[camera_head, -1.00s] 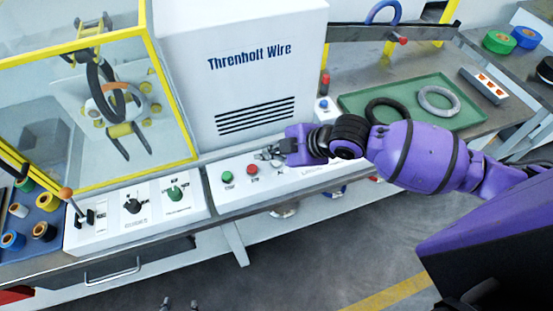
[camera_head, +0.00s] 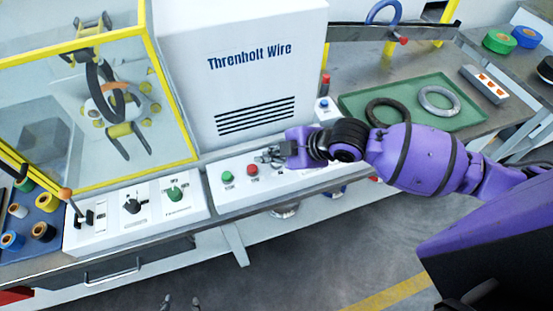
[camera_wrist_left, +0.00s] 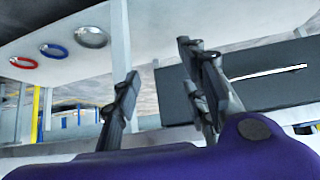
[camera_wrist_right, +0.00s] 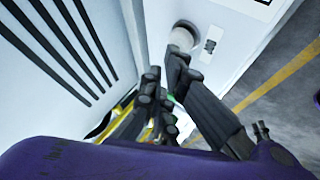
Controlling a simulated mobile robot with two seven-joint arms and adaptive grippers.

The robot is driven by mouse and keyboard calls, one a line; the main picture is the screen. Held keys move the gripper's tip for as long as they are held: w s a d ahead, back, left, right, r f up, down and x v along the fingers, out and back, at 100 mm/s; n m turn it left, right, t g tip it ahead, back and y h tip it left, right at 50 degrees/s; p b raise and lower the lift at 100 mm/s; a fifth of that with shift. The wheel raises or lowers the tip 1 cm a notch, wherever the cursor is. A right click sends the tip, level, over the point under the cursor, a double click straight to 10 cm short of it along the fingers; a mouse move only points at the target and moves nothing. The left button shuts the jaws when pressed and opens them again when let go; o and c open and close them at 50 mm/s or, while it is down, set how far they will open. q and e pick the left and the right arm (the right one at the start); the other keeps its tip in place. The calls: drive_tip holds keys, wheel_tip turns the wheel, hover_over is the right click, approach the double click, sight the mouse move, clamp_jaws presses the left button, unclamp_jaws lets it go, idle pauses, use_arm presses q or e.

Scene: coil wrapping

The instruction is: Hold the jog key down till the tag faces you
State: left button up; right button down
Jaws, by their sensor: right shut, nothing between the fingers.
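My right gripper (camera_head: 268,155) is shut and empty, low over the white control panel (camera_head: 240,198), right of the green button (camera_head: 227,177) and the red button (camera_head: 252,170). In the right wrist view a pale round key (camera_wrist_right: 183,38) shows at the fingertips (camera_wrist_right: 168,75); I cannot tell whether they press it. Behind the yellow-framed window, a dark coil (camera_head: 93,75) hangs in the wrapping machine, with an orange patch (camera_head: 115,87) on the ring part. No tag can be made out. My left gripper (camera_wrist_left: 165,90) has its fingers apart, with nothing between them.
A green tray (camera_head: 415,125) with a black coil (camera_head: 383,112) and a grey coil (camera_head: 440,100) lies at right. The Threnholt Wire cabinet (camera_head: 245,60) rises behind my right gripper.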

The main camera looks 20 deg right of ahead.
use_arm(q)
drive_tip(key=shift+s, duration=0.1)
drive_tip(key=shift+s+a+f, duration=0.25)
drive_tip(key=shift+s+a, duration=0.05)
drive_tip(key=shift+s, duration=0.25)
